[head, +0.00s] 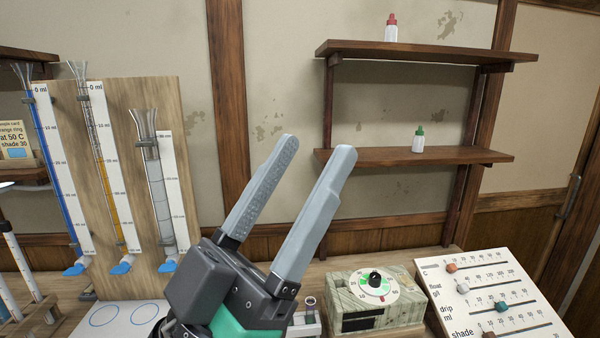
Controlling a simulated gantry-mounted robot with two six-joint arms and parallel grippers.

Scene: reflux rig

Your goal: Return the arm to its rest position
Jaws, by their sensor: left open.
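My left gripper (317,145) is in the middle of the head view, with its two grey fingers pointing up and apart. It is open, and nothing shows between the fingers. It is raised in front of the wall, above the near part of the bench. My right gripper is not in view.
Burettes on a wooden board (112,110) stand at the left, above a white mat (130,322) with blue circles. A dial box (376,297) and slider panel (490,300) are at the right. Wall shelves hold a red-capped bottle (391,33) and a green-capped bottle (418,144).

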